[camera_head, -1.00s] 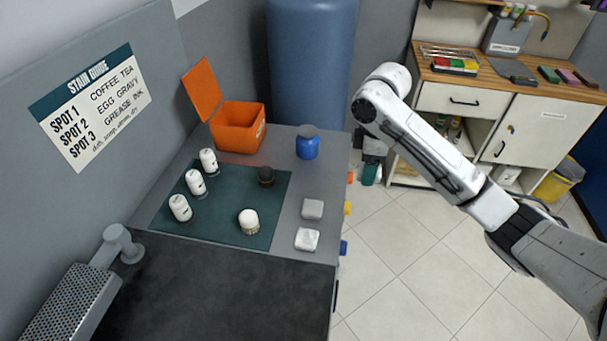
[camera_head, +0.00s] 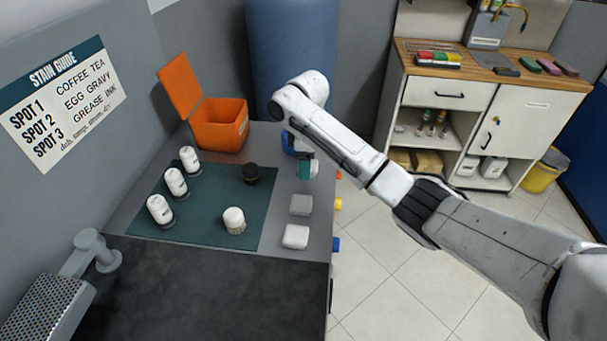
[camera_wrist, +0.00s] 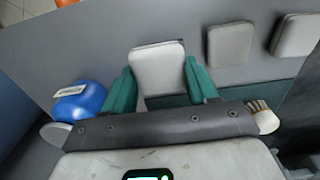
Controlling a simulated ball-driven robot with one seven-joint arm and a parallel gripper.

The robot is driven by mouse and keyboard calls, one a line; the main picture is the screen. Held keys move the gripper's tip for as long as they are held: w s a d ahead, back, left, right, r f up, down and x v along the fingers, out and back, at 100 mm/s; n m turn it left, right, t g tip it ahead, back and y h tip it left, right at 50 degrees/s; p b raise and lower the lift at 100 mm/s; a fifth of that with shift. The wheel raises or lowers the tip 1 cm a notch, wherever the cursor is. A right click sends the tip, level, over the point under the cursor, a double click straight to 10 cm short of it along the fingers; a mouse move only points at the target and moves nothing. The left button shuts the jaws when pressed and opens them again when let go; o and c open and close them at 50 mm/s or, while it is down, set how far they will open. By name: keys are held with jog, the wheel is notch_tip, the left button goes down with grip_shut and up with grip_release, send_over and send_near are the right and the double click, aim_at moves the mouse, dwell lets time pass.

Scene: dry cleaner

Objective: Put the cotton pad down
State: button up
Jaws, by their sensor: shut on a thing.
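My gripper (camera_wrist: 160,83) has teal fingers and is shut on a pale, square cotton pad (camera_wrist: 158,62) in the wrist view. In the head view my gripper (camera_head: 306,170) is over the grey counter's right side, between the blue jar and two similar pads. The held pad is mostly hidden there. The nearer-to-gripper loose pad (camera_head: 301,205) and the other loose pad (camera_head: 295,237) lie on the grey strip; they also show in the wrist view. I cannot tell whether the held pad touches the counter.
The blue jar (camera_head: 287,143) is partly behind my arm. A dark green mat (camera_head: 205,220) holds several white bottles, a dark round item (camera_head: 252,173) and a brush (camera_head: 234,219). An orange open box (camera_head: 220,125) stands behind. Coloured tabs line the counter's right edge.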

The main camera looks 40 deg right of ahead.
aim_at(304, 182)
jog(key=shift+w+a+f, duration=0.1)
jog(key=shift+w+f, duration=0.25)
jog(key=shift+f, duration=0.1)
jog(key=shift+f+p, duration=0.45)
jog(key=shift+f, duration=1.2)
jog(key=shift+f, duration=0.2)
jog(key=o, duration=1.1)
jog(key=shift+r, duration=0.1)
notch_tip(304, 182, up, 12)
jog(key=shift+r+b, duration=0.15)
jog(key=shift+b, duration=0.2)
